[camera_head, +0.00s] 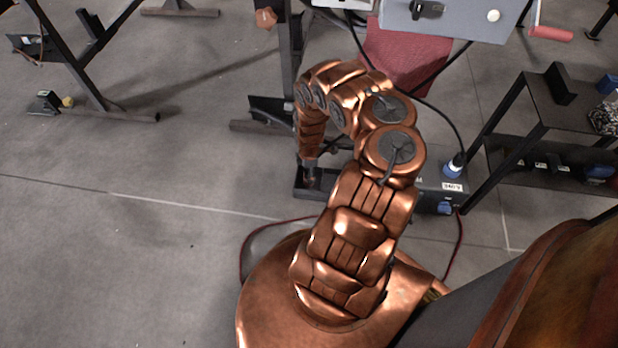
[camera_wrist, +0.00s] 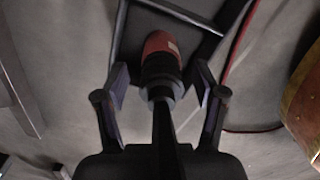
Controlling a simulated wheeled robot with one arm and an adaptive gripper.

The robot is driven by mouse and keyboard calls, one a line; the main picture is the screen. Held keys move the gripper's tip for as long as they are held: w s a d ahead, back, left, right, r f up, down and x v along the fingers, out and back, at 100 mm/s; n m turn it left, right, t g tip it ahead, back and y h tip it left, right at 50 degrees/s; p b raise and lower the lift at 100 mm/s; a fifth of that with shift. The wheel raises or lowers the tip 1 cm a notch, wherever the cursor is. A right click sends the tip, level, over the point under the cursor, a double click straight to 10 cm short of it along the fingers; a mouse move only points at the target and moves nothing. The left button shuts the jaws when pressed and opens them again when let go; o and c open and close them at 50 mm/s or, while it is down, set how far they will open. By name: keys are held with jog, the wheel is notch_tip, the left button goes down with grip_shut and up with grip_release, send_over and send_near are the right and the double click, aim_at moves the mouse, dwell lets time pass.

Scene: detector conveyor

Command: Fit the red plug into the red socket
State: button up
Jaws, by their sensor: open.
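The red plug (camera_wrist: 161,46), red with a pale label patch and a dark collar and body, shows in the wrist view between my gripper's fingers. My gripper (camera_wrist: 162,88) is open, one finger on each side with a visible gap to the plug. In the head view my gripper (camera_head: 308,176) points down over a dark tray (camera_head: 299,190) on a low black unit, and the plug cannot be made out there. A dark tray edge (camera_wrist: 185,12) lies behind the plug in the wrist view. I cannot make out a red socket in either view.
A dark box (camera_head: 430,180) with blue connectors (camera_head: 446,208) stands right of my gripper. A black shelf (camera_head: 540,150) is farther right. A grey cabinet (camera_head: 455,18) and metal stand legs are behind. A red cable (camera_head: 459,240) runs on the floor.

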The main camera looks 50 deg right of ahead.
jog(key=shift+r, duration=0.1)
jog(key=shift+c, duration=0.4)
grip_shut()
